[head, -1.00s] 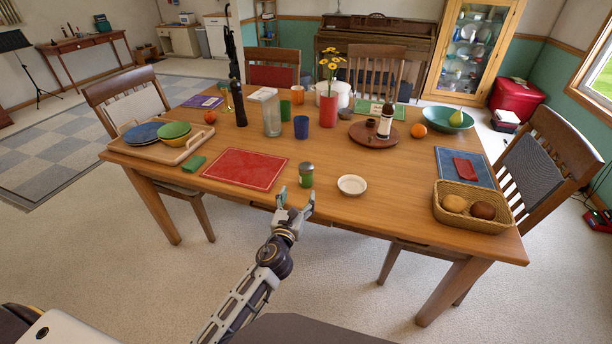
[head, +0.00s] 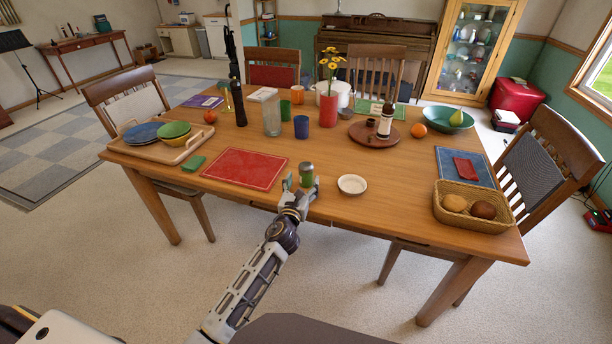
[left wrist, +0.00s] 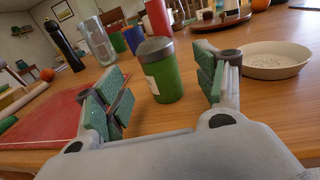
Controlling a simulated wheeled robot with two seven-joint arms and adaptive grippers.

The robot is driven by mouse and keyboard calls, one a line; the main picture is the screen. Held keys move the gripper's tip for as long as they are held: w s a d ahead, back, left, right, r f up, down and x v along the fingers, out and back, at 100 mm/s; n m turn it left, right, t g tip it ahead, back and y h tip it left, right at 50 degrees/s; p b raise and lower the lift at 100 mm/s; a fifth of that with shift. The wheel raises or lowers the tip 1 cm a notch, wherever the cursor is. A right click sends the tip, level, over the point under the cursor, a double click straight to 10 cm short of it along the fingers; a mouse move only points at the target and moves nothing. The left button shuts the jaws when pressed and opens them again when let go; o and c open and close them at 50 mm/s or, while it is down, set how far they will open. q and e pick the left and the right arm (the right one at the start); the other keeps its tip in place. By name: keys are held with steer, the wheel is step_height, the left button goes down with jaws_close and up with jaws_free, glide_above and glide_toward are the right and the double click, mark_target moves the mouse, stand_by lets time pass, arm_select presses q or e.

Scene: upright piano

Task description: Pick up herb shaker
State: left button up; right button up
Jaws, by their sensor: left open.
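The herb shaker (head: 306,174) is a small green jar with a grey lid, standing upright near the table's front edge. In the left wrist view the herb shaker (left wrist: 161,72) stands ahead, between the two green-padded fingers and slightly beyond their tips. My left gripper (head: 298,184) is open at the table's front edge, just in front of the shaker; in the left wrist view the gripper (left wrist: 163,92) holds nothing. The base of the shaker is partly hidden by the gripper in the head view. My right gripper is not in view.
A red placemat (head: 244,168) lies left of the shaker and a small white bowl (head: 352,184) stands close on its right. Behind it are a blue cup (head: 301,127), a glass vase (head: 272,118) and a red vase (head: 328,108). A basket (head: 474,207) sits at the right.

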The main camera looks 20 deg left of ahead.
mark_target(305, 174)
arm_select(q)
steer(key=shift+w, duration=0.8)
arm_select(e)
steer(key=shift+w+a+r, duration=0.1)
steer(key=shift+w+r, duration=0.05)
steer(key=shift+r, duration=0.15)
arm_select(q)
steer(key=shift+w, duration=0.15)
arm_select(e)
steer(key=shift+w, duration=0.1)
arm_select(q)
steer(key=shift+w+a+r, duration=0.15)
steer(key=shift+w+r, duration=0.05)
steer(key=shift+w, duration=0.6)
steer(key=shift+w+a+r, duration=0.1)
steer(key=shift+w+a, duration=0.05)
steer(key=shift+w, duration=0.95)
steer(key=shift+w+b, duration=0.35)
steer(key=shift+w, duration=0.25)
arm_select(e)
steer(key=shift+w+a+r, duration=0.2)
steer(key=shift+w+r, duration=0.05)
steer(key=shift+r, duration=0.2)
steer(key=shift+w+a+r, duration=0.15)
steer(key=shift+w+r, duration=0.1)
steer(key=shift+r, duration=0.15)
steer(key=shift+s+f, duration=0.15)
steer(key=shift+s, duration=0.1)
